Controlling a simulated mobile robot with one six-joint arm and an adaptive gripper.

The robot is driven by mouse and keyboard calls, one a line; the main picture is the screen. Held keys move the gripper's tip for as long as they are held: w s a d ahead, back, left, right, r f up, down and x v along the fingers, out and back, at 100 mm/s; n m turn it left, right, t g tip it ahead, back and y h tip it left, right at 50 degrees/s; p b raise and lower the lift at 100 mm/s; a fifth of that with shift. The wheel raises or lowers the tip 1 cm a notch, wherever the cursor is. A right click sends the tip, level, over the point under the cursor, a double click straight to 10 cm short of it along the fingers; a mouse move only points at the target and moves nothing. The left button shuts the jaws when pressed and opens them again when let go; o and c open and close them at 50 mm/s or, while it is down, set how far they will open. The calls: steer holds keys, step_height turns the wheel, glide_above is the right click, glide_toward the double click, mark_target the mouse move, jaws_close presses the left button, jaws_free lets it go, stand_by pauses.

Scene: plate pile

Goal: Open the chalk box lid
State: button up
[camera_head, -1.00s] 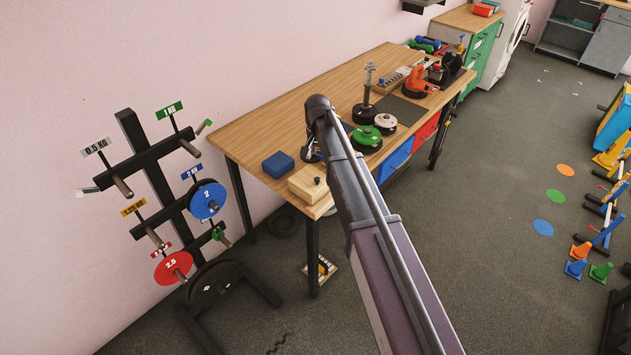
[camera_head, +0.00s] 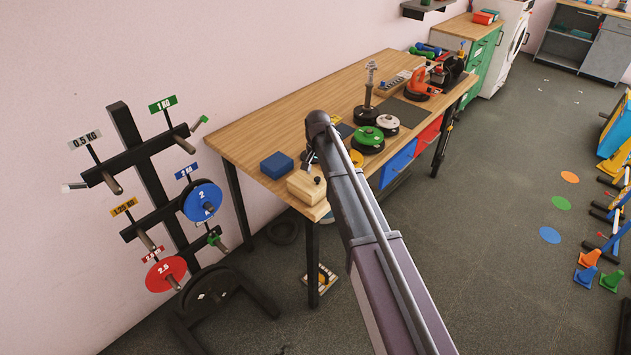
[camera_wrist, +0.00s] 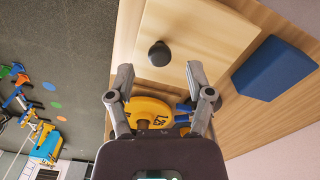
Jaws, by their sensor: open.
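The chalk box is a pale wooden box (camera_head: 303,188) with a small dark knob on its lid, at the near left corner of the workbench. In the wrist view its flat lid (camera_wrist: 207,30) fills the top middle, with the round black knob (camera_wrist: 159,54) standing on it. The lid looks shut. My gripper (camera_wrist: 160,72) is open and empty, its two fingers spread to either side of the knob's line, with the knob just beyond the tips. In the head view my arm hides most of the gripper beside the box.
A blue block (camera_head: 277,165) lies beside the box; it also shows in the wrist view (camera_wrist: 275,70). A yellow weight plate (camera_wrist: 150,110) lies below the fingers. Green and white plates (camera_head: 368,137) stand farther along the bench. A weight rack (camera_head: 165,190) stands at left.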

steer(key=shift+f+b, duration=0.75)
steer(key=shift+f, duration=0.25)
jaws_close()
steer(key=shift+a, duration=0.15)
steer(key=shift+w, duration=0.1)
